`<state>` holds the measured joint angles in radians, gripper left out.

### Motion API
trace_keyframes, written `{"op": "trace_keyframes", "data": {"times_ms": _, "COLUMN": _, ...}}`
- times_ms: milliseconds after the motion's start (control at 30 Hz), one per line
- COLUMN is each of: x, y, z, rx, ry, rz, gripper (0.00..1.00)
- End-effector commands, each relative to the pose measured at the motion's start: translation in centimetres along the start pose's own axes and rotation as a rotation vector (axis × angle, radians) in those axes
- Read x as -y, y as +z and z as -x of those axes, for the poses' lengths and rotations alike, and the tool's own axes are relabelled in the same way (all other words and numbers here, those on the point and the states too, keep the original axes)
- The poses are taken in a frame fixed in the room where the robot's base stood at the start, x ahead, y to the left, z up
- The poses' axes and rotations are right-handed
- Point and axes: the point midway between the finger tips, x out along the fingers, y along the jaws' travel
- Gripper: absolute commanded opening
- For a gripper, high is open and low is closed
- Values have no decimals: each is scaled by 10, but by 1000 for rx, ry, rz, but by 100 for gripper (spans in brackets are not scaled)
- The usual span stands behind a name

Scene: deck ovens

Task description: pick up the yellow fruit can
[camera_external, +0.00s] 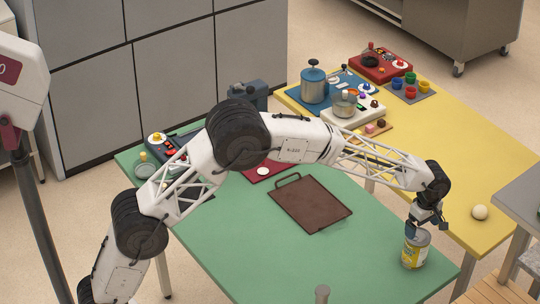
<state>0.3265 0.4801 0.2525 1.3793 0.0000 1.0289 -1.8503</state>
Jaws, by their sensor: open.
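The yellow fruit can (414,252) stands upright near the right front corner of the green table (240,245). It has a yellow and white label and a grey metal top. My gripper (421,229) is just above the can's top, pointing down at it. The jaws are open. They are small in this view, and I cannot tell whether the fingers reach beside the can's rim or touch it.
A brown tray with a handle (311,205) lies at the table's middle. A grey cylinder (322,294) stands at the front edge. The yellow table (455,170) behind holds a white ball (480,212) and toy stoves with pots (314,85). Green surface left of the can is clear.

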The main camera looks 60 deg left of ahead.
Motion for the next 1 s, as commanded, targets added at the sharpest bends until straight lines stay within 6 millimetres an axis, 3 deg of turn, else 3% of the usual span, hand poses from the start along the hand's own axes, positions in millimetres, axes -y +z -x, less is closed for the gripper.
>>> {"op": "trace_keyframes", "data": {"times_ms": 300, "x": 0, "y": 0, "z": -22, "rx": 0, "ry": 0, "rz": 0, "gripper": 100}}
{"op": "trace_keyframes", "data": {"times_ms": 733, "x": 1, "y": -1, "z": -27, "rx": 0, "ry": -1, "rz": 0, "gripper": 100}}
{"op": "trace_keyframes", "data": {"times_ms": 1000, "x": 3, "y": -2, "z": -53, "rx": -1, "ry": -2, "rz": 0, "gripper": 100}}
